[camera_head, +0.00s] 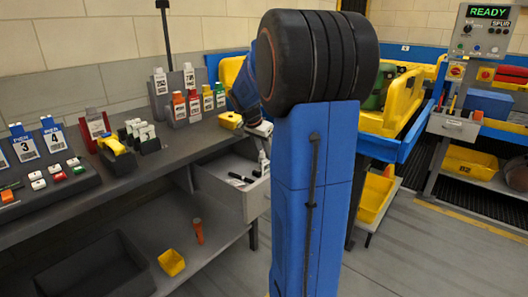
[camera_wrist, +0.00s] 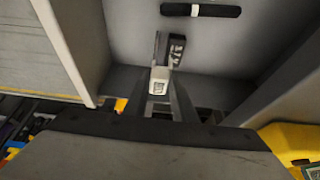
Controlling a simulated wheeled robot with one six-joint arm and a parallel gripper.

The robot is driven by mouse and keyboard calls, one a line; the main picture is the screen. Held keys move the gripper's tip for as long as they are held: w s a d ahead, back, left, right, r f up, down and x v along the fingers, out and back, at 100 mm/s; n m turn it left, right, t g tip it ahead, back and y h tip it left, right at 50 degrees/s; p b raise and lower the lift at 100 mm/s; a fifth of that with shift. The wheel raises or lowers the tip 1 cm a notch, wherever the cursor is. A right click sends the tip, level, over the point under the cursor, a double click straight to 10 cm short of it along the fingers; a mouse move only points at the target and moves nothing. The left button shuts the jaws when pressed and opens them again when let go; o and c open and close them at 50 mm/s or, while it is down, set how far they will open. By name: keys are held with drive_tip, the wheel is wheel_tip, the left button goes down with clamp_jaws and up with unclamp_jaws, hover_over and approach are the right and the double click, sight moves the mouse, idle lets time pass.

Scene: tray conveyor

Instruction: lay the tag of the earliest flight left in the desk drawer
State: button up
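The desk drawer (camera_head: 222,193) is pulled open below the desk top, with dark pen-like items and a small white bottle inside. In the wrist view the drawer's grey floor (camera_wrist: 118,52) shows, with a black rod (camera_wrist: 200,10) on it. My gripper (camera_wrist: 163,88) points down into the drawer. Its fingers stand close on both sides of a small tag (camera_wrist: 161,76) with a white printed face and a dark part, and appear shut on it. Whether the tag touches the floor I cannot tell. Several tags (camera_head: 95,124) stand in coloured holders on the desk; their times are unreadable.
Blue-clipped tags 3 (camera_head: 24,148) and 4 (camera_head: 54,139) stand on a dark rack at the left. A black bin (camera_head: 95,268) and yellow cup (camera_head: 171,262) are on the lower shelf. Drawer walls (camera_wrist: 75,40) flank my gripper.

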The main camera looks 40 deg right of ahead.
drive_tip(key=o, duration=0.4)
drive_tip(key=shift+r, duration=0.15)
drive_tip(key=v, duration=1.2)
drive_tip(key=s+a+f+n+t+y, duration=0.15)
drive_tip(key=s+a+n, duration=0.25)
drive_tip(key=a, duration=0.5)
drive_tip(key=s+a+f+n+t, duration=0.15)
drive_tip(key=s+a+n, duration=0.3)
drive_tip(key=a, duration=0.45)
drive_tip(key=s+a+f+n+y, duration=0.1)
drive_tip(key=s+a+f+n, duration=0.2)
drive_tip(key=s+a, duration=0.1)
drive_tip(key=s+a+f+n+t+y, duration=0.1)
drive_tip(key=s+a+f+n, duration=0.1)
drive_tip(key=s+a+f, duration=0.2)
drive_tip(key=s+a+f+n+y, duration=0.1)
drive_tip(key=s+a+f+n, duration=0.2)
drive_tip(key=s+a, duration=0.2)
drive_tip(key=shift+s+a+f+n, duration=0.15)
drive_tip(key=shift+s+a+n, duration=0.15)
drive_tip(key=shift+s, duration=0.4)
drive_tip(key=shift+d, duration=0.1)
